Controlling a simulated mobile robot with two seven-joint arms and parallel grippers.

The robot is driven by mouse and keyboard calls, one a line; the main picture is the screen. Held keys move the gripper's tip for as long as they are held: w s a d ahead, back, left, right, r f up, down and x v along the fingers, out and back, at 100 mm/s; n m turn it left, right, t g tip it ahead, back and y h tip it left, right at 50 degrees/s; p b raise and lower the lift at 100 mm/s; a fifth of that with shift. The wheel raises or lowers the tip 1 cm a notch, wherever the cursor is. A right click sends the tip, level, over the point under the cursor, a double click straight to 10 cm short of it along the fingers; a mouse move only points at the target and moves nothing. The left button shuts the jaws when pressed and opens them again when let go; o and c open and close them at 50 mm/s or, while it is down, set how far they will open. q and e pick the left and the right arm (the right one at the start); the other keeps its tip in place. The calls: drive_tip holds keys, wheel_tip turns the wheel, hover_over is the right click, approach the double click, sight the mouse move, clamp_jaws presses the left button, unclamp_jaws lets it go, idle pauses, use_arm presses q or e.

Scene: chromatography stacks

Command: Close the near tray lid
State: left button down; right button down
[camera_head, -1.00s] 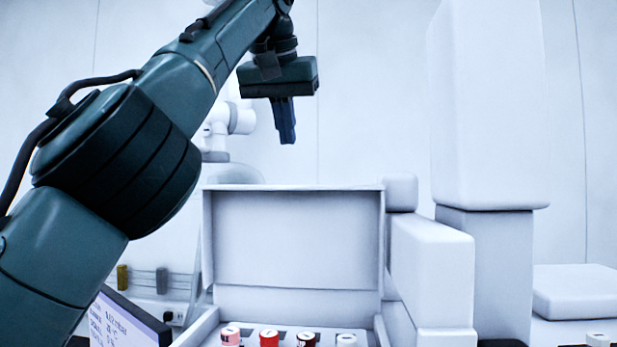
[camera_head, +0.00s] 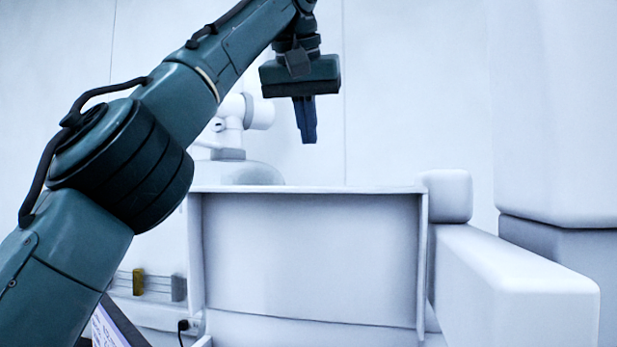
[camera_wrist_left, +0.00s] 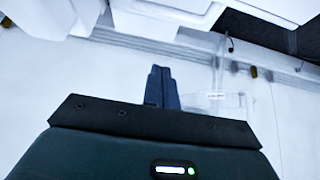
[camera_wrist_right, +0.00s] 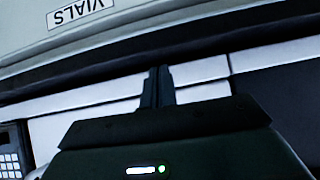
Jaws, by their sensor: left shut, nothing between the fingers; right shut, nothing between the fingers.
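The near tray lid (camera_head: 310,255) stands raised and upright in the head view, a pale panel with a rim along its top and sides. The tray below it is out of the picture now. My left gripper (camera_head: 308,138) is shut and empty, pointing down above the lid's top edge in the picture; I cannot tell how far from it in depth. It also shows shut in the left wrist view (camera_wrist_left: 161,70). My right gripper (camera_wrist_right: 157,72) shows only in the right wrist view, shut and empty, below a pale front labelled VIALS (camera_wrist_right: 80,12).
A white block-shaped unit (camera_head: 515,285) stands right of the lid, with a tall white stack (camera_head: 555,120) behind it. A dark-framed screen (camera_head: 108,328) is at the lower left. A white rounded machine (camera_head: 240,172) stands behind the lid. A keypad (camera_wrist_right: 10,163) shows in the right wrist view.

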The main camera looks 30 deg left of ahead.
use_arm(q)
wheel_tip(320, 180, down, 8)
drive_tip(key=shift+w, duration=0.2)
idle(0.5)
drive_tip(key=shift+a, duration=0.1)
